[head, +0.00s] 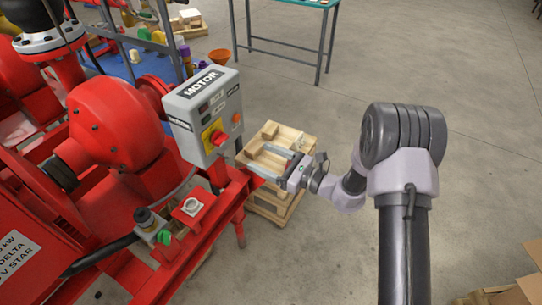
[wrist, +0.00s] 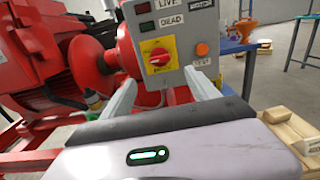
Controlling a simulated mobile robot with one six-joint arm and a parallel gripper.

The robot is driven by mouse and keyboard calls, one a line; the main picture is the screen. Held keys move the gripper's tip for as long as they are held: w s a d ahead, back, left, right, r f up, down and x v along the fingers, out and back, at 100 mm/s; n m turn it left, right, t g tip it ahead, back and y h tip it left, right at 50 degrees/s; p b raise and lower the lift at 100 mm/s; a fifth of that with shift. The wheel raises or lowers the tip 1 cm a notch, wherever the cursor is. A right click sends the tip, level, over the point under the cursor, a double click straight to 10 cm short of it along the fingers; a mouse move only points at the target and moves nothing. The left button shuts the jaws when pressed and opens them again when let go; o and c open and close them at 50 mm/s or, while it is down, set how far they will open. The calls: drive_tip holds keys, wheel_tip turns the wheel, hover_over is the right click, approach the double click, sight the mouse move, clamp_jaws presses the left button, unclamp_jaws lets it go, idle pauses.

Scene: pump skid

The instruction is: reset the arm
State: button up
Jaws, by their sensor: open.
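My gripper (head: 275,162) is open and empty in the head view. It is stretched out to the left, in front of and below the grey motor control box (head: 206,115). In the wrist view my gripper (wrist: 163,90) has its two fingers spread, with the control box (wrist: 170,40) behind them. The box carries a red rotary switch on a yellow plate (wrist: 158,56), an orange button (wrist: 202,49) and labels reading LIVE and DEAD. Whether the fingertips touch the box cannot be told from these views.
The red pump skid (head: 115,125) fills the left. A wooden pallet stack with blocks (head: 262,195) stands below my gripper. A teal-topped table (head: 290,52) and a shelf are at the back. Cardboard (head: 495,292) lies at the lower right. The floor on the right is open.

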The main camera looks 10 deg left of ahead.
drive_tip(key=shift+v, duration=1.2)
drive_tip(key=s+d+r+n+g+h, duration=0.1)
drive_tip(key=s+r+n+g+h, duration=0.25)
drive_tip(key=s+r+n, duration=0.45)
drive_tip(key=s+d+r+n+g+h, duration=0.15)
drive_tip(key=s+r+n+g, duration=0.35)
drive_tip(key=s, duration=0.6)
drive_tip(key=s+d+r+n+t+h, duration=0.2)
drive_tip(key=s+d+t+h, duration=0.1)
drive_tip(key=d, duration=0.4)
drive_tip(key=s+d+r+n+t+h, duration=0.2)
drive_tip(key=s+d+n+t+h, duration=0.1)
drive_tip(key=s+d+t+h, duration=0.1)
drive_tip(key=s+d+h, duration=0.1)
drive_tip(key=d+h, duration=0.1)
drive_tip(key=d, duration=0.1)
drive_tip(key=shift+s+d+r+h, duration=0.2)
drive_tip(key=shift+d+r+h, duration=0.05)
drive_tip(key=shift+d+h, duration=0.1)
drive_tip(key=shift+c, duration=0.4)
